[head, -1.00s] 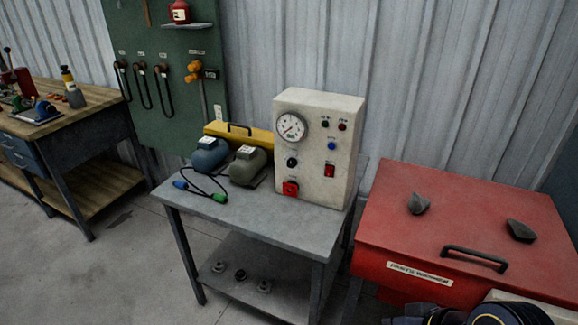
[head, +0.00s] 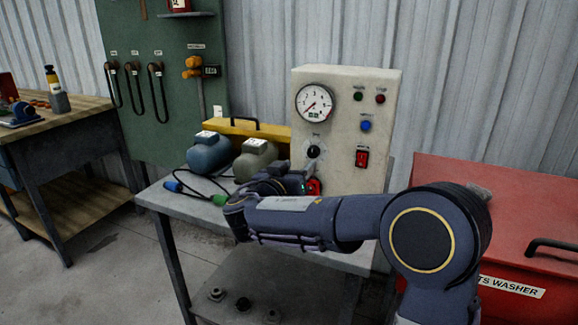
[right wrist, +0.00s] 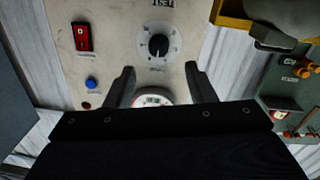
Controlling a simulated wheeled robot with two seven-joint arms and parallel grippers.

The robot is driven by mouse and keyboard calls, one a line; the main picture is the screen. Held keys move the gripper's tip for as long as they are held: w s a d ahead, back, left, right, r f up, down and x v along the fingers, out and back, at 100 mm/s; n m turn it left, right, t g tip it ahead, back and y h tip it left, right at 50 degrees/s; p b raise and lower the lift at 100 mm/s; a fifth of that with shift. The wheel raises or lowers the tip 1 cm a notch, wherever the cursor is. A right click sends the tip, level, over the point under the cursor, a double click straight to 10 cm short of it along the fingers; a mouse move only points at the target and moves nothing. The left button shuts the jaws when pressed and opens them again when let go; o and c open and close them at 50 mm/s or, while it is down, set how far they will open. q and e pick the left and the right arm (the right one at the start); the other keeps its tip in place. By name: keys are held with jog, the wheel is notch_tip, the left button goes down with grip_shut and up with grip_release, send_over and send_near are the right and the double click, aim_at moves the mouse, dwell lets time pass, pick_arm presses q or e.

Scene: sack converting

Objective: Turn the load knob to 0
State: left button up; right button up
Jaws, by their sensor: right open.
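The black round load knob (head: 316,151) is on the front of the cream test panel (head: 345,110), below the dial gauge (head: 314,103). In the right wrist view the knob (right wrist: 158,46) shows with a pale pointer mark and a ring of marks; I cannot read its setting. My right gripper (head: 288,181) is in front of the panel, just below and left of the knob. In the right wrist view its fingers (right wrist: 160,72) are open and apart, with the knob beyond their tips and nothing between them. My left gripper is not in view.
A red knob (head: 313,187) low on the panel is partly hidden by my gripper. A red switch (head: 362,158) and blue button (head: 365,126) are to the right. Two motors (head: 209,152) and a cable share the grey table (head: 160,197). A red parts washer (head: 455,180) stands right.

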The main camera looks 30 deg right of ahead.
aim_at(311, 153)
jog(key=x, duration=0.7)
jog(key=shift+w+d+p, duration=0.15)
jog(key=shift+d+p, duration=0.15)
jog(key=shift+p, duration=0.1)
